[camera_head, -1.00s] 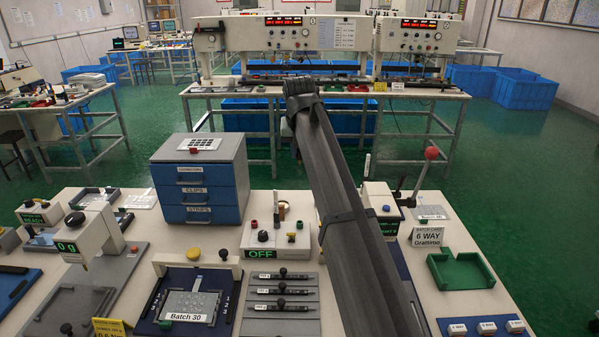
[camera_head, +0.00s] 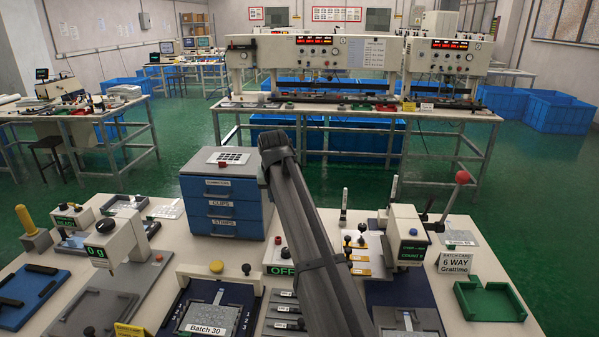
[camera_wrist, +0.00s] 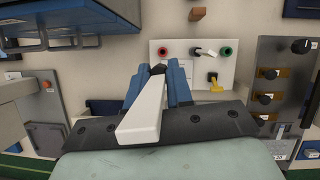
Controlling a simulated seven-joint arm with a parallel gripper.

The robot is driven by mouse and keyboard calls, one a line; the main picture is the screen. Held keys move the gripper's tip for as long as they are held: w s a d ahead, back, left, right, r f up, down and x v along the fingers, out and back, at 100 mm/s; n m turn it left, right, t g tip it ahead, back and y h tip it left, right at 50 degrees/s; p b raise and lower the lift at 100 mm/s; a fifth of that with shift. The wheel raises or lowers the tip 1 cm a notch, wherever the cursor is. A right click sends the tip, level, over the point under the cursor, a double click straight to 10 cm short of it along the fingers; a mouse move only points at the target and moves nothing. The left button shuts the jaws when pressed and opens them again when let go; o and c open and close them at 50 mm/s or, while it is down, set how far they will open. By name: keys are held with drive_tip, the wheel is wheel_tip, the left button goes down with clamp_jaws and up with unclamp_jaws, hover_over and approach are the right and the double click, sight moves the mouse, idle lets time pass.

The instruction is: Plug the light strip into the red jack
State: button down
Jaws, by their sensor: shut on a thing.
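My gripper (camera_wrist: 159,70) has two blue fingers in the wrist view. They are shut on a long white strip (camera_wrist: 142,112) with a dark tip at its far end. A pale panel lies beyond the fingers. The red jack (camera_wrist: 163,51) is at its upper left, just past the dark tip and apart from it in the picture; the depth between them is unclear. A green jack (camera_wrist: 225,51) is at the panel's upper right. In the head view my arm hides the gripper and most of the control box (camera_head: 280,255) marked OFF.
A blue drawer unit (camera_head: 222,205) stands behind the box. A press with a red-knobbed lever (camera_head: 462,178) stands to the right, near a green tray (camera_head: 490,302). In the wrist view a toggle (camera_wrist: 203,52) and a yellow piece (camera_wrist: 215,86) sit on the panel.

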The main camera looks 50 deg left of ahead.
wheel_tip(320, 180, down, 6)
drive_tip(key=a+m+t+h, duration=0.1)
drive_tip(key=a+m+h, duration=0.1)
drive_tip(key=m, duration=0.5)
drive_tip(key=shift+w+f+m+t, duration=0.2)
drive_tip(key=shift+w+m+t, duration=0.15)
drive_tip(key=shift+m+t, duration=0.05)
drive_tip(key=shift+a, duration=0.1)
drive_tip(key=shift+f, duration=2.9)
drive_tip(key=shift+f, duration=1.4)
drive_tip(key=c, duration=0.9)
unclamp_jaws()
drive_tip(key=shift+c, duration=0.2)
